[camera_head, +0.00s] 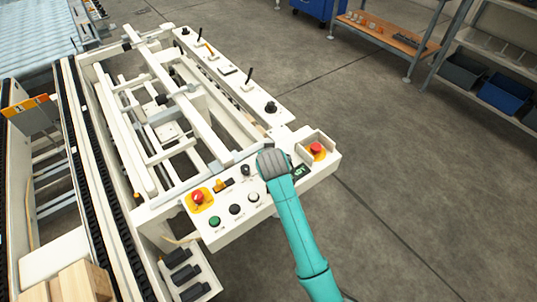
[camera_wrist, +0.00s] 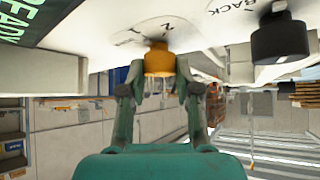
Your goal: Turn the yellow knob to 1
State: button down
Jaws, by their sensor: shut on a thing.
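The yellow knob (camera_wrist: 159,58) shows in the wrist view on the underside of a white panel as seen there, with partly visible printed marks beside it. My gripper (camera_wrist: 159,70) has one finger on each side of the knob and is shut on it. The direction the knob points cannot be read. In the head view, my teal wrist covers this part of the white control panel (camera_head: 240,222), hiding the knob and my fingertips.
A black knob (camera_wrist: 280,38) by the label "BACK" is close to the right in the wrist view. A display reading "READY" (camera_wrist: 35,18) is at left. In the head view, red emergency buttons (camera_head: 197,198) (camera_head: 316,148) and a green button (camera_head: 215,221) stand on the panel.

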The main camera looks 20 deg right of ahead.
jog(key=c, duration=0.8)
grip_release()
jog(key=v, duration=1.2)
jog(key=s+d+f+n+t+y, duration=0.1)
jog(key=s+f, duration=0.5)
jog(key=s, duration=0.4)
jog(key=s+d+f+n+t+y, duration=0.15)
jog(key=s+f, duration=0.35)
jog(key=s, duration=0.5)
jog(key=s+r+t, duration=0.1)
jog(key=s+r, duration=0.4)
jog(key=s, duration=0.7)
jog(key=s+r+t, duration=0.2)
jog(key=s+r, duration=0.4)
jog(key=s, duration=0.6)
jog(key=shift+s, duration=0.2)
